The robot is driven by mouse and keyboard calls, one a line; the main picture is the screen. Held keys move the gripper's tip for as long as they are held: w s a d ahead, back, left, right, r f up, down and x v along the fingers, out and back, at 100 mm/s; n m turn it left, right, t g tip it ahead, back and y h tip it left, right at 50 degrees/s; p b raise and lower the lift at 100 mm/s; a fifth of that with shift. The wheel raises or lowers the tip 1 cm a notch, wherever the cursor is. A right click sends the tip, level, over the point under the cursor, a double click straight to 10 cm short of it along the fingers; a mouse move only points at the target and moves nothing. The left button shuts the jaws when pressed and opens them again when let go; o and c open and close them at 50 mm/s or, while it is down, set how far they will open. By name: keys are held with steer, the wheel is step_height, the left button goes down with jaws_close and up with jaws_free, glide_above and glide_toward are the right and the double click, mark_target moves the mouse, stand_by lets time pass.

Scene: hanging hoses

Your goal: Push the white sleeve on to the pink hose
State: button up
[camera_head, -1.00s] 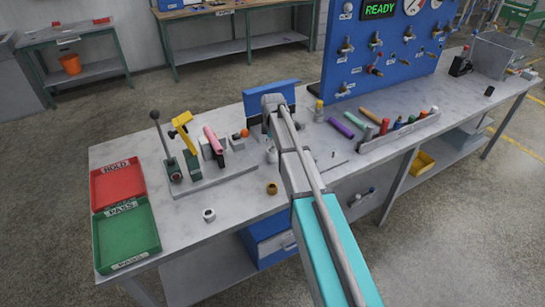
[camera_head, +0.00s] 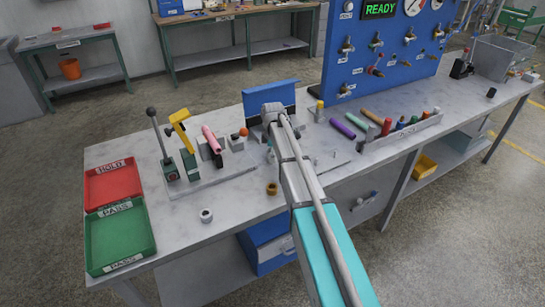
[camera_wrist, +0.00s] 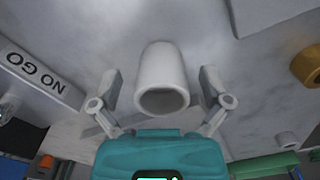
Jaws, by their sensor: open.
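The pink hose (camera_head: 211,140) sits tilted in a grey holder on the fixture plate, left of my arm in the head view. In the wrist view a white sleeve (camera_wrist: 162,72) is centred between the fingers, its open end facing the camera. My gripper (camera_wrist: 160,85) is open, one finger on each side of the sleeve with gaps showing. In the head view my gripper and this sleeve are largely hidden by my arm. A small white ring (camera_head: 206,215) lies on the bench nearer the front edge.
A brass ring (camera_head: 272,188) lies near my arm. A lever (camera_head: 162,145) and a yellow clamp (camera_head: 182,135) stand left of the hose. Red (camera_head: 113,162) and green (camera_head: 146,237) trays lie at the left end. Several coloured hoses lie right of my arm.

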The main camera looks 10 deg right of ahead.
steer(key=shift+c, duration=0.3)
steer(key=c, duration=1.1)
steer(key=shift+r, duration=0.1)
step_height(320, 180, up, 3)
steer(key=p, duration=0.3)
steer(key=s+r+p, duration=0.3)
steer(key=s, duration=0.1)
steer(key=s+a+r+p, duration=0.1)
steer(key=s+r+p, duration=0.2)
steer(key=s, duration=0.2)
steer(key=s+a+r+p, duration=0.1)
steer(key=s+r+p, duration=0.2)
steer(key=s+p, duration=0.1)
steer(key=shift+s+a+r, duration=0.1)
steer(key=shift+s+r, duration=0.3)
steer(key=shift+s, duration=0.05)
